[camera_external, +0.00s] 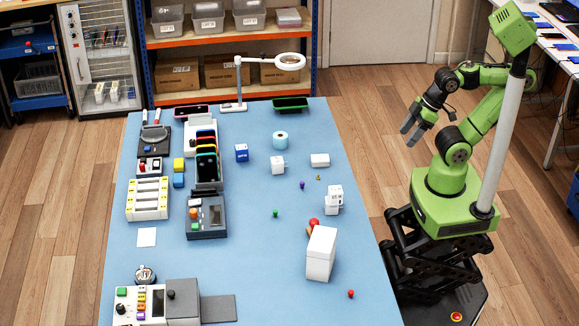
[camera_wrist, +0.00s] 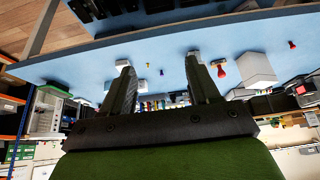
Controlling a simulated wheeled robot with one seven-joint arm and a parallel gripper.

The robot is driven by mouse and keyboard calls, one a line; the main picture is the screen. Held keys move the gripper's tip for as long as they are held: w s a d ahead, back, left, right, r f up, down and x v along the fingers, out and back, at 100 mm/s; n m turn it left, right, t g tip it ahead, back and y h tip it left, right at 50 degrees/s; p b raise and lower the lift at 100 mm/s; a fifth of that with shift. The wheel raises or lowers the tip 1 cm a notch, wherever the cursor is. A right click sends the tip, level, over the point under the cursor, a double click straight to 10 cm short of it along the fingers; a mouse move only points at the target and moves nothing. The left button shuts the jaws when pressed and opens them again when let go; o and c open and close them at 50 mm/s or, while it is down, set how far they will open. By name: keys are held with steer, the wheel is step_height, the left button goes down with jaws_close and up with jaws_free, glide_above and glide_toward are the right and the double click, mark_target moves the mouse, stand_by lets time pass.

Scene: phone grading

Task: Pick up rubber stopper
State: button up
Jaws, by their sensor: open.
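I cannot tell which small coloured piece is the rubber stopper. On the blue table (camera_external: 262,270) are a purple piece (camera_external: 302,185), a tiny yellow piece (camera_external: 318,178), a green piece (camera_external: 275,212) and a red piece (camera_external: 351,293). Another red piece (camera_external: 314,222) is partly hidden by a white box (camera_external: 320,254). My gripper (camera_external: 412,131) is open and empty, raised beyond the table's right edge, apart from all of them. In the wrist view, my gripper's fingers (camera_wrist: 158,62) are spread, with the purple piece (camera_wrist: 162,72) seen between them.
Small white blocks (camera_external: 278,165) and a stacked white piece (camera_external: 333,200) stand around the coloured pieces. A lamp (camera_external: 240,82) stands at the back. Trays and devices (camera_external: 206,217) fill the left side. The table's front middle is clear.

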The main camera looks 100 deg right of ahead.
steer(key=shift+c, duration=1.1)
steer(key=w+d+r+m+g+p, duration=0.1)
steer(key=w+r+m+p, duration=0.1)
steer(key=w+r+m, duration=0.3)
steer(key=w+r+m+g+p, duration=0.1)
steer(key=w+r, duration=0.1)
steer(key=w, duration=0.5)
steer(key=m+g+y+p, duration=0.15)
steer(key=m+g, duration=0.25)
steer(key=m, duration=0.8)
glide_above(302, 182)
steer(key=f, duration=1.8)
steer(key=shift+w+d+f, duration=0.1)
steer(key=shift+d+f, duration=0.3)
steer(key=f, duration=0.1)
steer(key=f+b, duration=0.1)
steer(key=f, duration=0.3)
steer(key=shift+a+f, duration=0.25)
steer(key=shift+a, duration=0.15)
steer(key=shift+r, duration=0.1)
jaws_close()
